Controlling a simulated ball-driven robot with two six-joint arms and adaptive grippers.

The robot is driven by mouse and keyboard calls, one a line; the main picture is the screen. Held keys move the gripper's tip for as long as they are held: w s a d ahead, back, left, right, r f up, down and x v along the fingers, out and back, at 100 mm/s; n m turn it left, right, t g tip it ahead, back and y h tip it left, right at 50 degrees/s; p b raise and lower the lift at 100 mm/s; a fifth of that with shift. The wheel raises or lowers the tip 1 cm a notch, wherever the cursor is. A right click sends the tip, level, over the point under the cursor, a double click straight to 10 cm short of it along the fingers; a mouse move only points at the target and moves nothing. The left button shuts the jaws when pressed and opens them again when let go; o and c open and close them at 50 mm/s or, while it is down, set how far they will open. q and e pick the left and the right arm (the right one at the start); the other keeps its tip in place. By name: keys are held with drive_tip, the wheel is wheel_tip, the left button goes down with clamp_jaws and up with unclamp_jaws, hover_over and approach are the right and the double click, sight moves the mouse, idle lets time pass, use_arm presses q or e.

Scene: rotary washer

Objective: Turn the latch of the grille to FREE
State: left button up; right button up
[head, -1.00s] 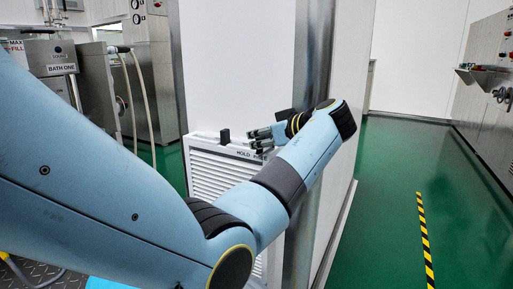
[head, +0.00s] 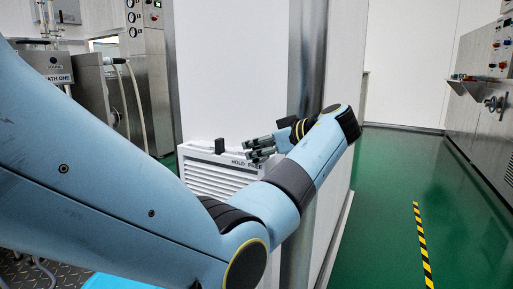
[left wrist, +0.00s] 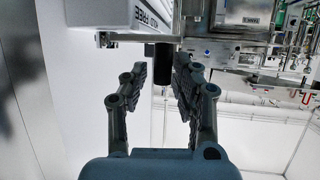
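The white grille (head: 208,185) is on the front of a white cabinet, with slats and a top ledge. A black latch (head: 219,146) stands up at its top, left of HOLD/FREE lettering that my gripper partly covers. My left gripper (head: 259,149) is open, its fingers pointing left towards the latch, apart from it in the head view. In the left wrist view the black latch (left wrist: 158,54) shows in the gap between the two open fingers (left wrist: 160,85), near their tips; no contact is visible. The grille's edge (left wrist: 122,17) shows above it. My right gripper is not in view.
A metal corner post (head: 306,60) and the cabinet's side wall stand close behind my left wrist. Bath machines (head: 100,85) stand at the left. The green floor (head: 390,200) at the right is open, with a yellow-black stripe (head: 424,245).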

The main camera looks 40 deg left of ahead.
use_arm(q)
drive_tip(key=shift+o, duration=0.9)
drive_tip(key=shift+a, duration=0.1)
drive_tip(key=v, duration=1.2)
drive_tip(key=shift+s+f, duration=0.1)
